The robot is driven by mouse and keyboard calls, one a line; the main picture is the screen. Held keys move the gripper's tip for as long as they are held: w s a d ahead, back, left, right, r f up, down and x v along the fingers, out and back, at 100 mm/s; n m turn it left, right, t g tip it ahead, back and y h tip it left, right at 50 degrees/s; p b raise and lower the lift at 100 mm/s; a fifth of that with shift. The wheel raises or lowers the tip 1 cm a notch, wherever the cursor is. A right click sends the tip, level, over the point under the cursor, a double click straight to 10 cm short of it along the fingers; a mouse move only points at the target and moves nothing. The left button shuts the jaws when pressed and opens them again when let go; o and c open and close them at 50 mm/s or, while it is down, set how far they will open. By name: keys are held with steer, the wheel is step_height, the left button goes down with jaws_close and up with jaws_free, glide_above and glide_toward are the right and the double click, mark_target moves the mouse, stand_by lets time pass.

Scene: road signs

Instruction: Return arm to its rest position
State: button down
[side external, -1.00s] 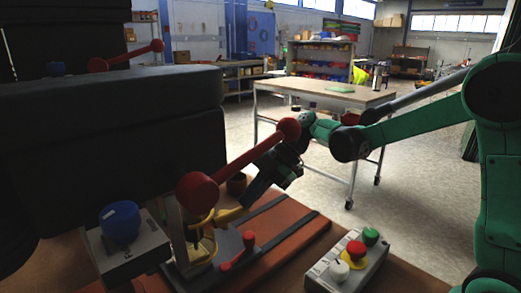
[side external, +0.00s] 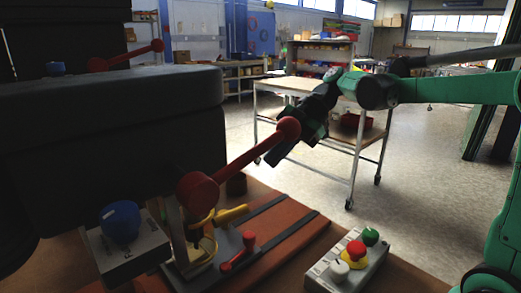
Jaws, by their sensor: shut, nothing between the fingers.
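My gripper (side external: 272,161) is shut and empty. It hangs in the air, tilted down to the left, right beside the knobbed end of the long red lever (side external: 235,162) in the picture. I cannot tell the depth gap between them. My green and black arm stretches in from the right edge, raised above the bench. The yellow handle (side external: 233,214) lies below and left of the gripper, clear of it.
A brown bench (side external: 300,208) carries a small red handle (side external: 238,253), a blue knob (side external: 120,220) on a grey box, and a button box (side external: 346,268) with red, green and white buttons. A wheeled table (side external: 310,88) stands behind. A large dark block (side external: 110,120) fills the left.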

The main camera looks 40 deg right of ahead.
steer(key=s+f+m+t+h, duration=0.4)
steer(key=s+f+m+h, duration=0.3)
steer(key=m, duration=1.2)
steer(key=shift+s+a+f+t+h, duration=0.3)
steer(key=shift+f+h, duration=0.25)
steer(key=shift+h, duration=0.35)
